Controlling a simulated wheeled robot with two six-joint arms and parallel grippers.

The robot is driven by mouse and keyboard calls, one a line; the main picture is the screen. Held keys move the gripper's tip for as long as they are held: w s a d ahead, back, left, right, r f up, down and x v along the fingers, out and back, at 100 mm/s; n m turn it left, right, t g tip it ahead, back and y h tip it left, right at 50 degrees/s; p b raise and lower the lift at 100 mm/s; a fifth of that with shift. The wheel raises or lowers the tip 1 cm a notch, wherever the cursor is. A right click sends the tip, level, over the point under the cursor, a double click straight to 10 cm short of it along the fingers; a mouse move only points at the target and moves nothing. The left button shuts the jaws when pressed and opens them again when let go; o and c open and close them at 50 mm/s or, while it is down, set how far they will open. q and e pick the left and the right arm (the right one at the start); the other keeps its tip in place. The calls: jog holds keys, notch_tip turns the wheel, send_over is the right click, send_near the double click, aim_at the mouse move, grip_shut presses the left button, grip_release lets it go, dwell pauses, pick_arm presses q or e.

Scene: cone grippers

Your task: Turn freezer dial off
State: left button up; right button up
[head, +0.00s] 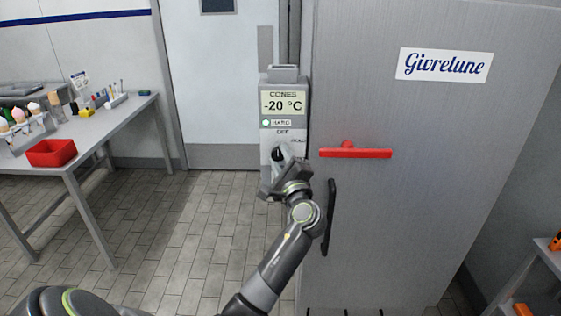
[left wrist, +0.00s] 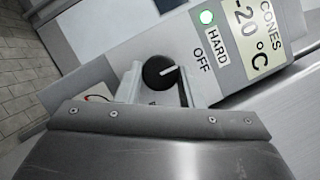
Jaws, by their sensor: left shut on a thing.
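The freezer dial (left wrist: 158,72) is a round black knob with a white pointer line, on a grey control box (head: 270,102). In the left wrist view the white line points toward the OFF label (left wrist: 203,60). My left gripper (left wrist: 160,84) is shut on the dial, one finger on each side; it also shows in the head view (head: 279,160), where it mostly hides the dial. The display (head: 284,103) reads CONES -20 °C. A green lamp (left wrist: 206,17) is lit beside the word HARD. My right gripper is not in view.
The large grey freezer (head: 420,190) stands right of the box, with a red bar (head: 355,153) and a black vertical handle (head: 330,215). A table (head: 100,125) at left holds a red bin (head: 51,153) and cones. The tiled floor between is clear.

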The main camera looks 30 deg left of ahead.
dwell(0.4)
pick_arm(q)
jog(key=o, duration=1)
jog(key=shift+c, duration=0.2)
jog(key=shift+f, duration=0.1)
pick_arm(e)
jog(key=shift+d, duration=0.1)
